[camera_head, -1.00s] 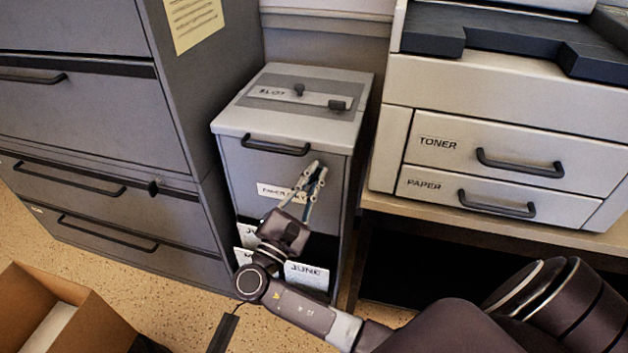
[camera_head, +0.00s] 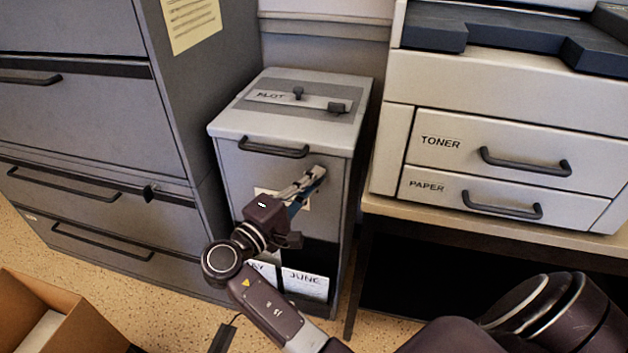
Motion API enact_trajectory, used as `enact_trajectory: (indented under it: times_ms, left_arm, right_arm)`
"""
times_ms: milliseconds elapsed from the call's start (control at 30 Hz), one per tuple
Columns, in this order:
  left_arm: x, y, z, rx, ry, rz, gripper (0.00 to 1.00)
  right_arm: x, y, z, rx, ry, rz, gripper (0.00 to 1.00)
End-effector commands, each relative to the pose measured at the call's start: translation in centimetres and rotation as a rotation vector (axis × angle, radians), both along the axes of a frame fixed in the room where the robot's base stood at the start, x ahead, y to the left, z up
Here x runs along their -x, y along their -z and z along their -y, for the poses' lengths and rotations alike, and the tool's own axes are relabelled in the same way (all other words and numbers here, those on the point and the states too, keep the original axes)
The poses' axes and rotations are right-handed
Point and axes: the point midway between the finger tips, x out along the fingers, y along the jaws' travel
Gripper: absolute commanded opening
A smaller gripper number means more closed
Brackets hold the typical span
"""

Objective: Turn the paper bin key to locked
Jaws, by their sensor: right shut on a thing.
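The paper bin (camera_head: 229,160) is a grey box with a light lid (camera_head: 340,140), standing between the filing cabinet and the printer stand. A dark handle (camera_head: 273,148) crosses the top of its front. My right gripper (camera_head: 318,172) is at the upper right of the bin's front, its fingers shut on the key there. The key itself is hidden by the fingertips, so I cannot tell its angle. The gripper covers part of a white label (camera_head: 262,193) on the front. My left gripper is not in view.
A grey filing cabinet (camera_head: 180,130) stands close on the left. The printer (camera_head: 500,155) with toner and paper drawers is on a stand at right. An open cardboard box (camera_head: 75,325) is on the floor at lower left. Papers (camera_head: 305,283) show low in the bin's front.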

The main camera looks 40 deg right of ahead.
Motion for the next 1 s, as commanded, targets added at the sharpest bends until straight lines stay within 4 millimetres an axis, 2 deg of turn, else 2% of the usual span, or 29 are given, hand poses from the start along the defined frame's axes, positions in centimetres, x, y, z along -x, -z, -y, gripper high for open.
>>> enact_trajectory:
  times_ms: [300,833,867,1000]
  left_arm:
    - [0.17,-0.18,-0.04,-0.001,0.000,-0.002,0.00]
    - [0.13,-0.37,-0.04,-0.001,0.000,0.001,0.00]
    - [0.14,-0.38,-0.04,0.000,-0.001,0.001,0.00]
    - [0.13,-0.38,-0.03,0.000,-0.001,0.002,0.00]
  right_arm:
    - [0.10,0.24,-0.01,-0.080,0.003,0.086,0.00]
    - [0.12,0.28,0.01,-0.095,0.004,0.104,0.00]
    - [0.12,0.28,0.01,-0.095,0.004,0.104,0.09]
    - [0.08,0.24,0.01,-0.094,0.002,0.104,0.24]
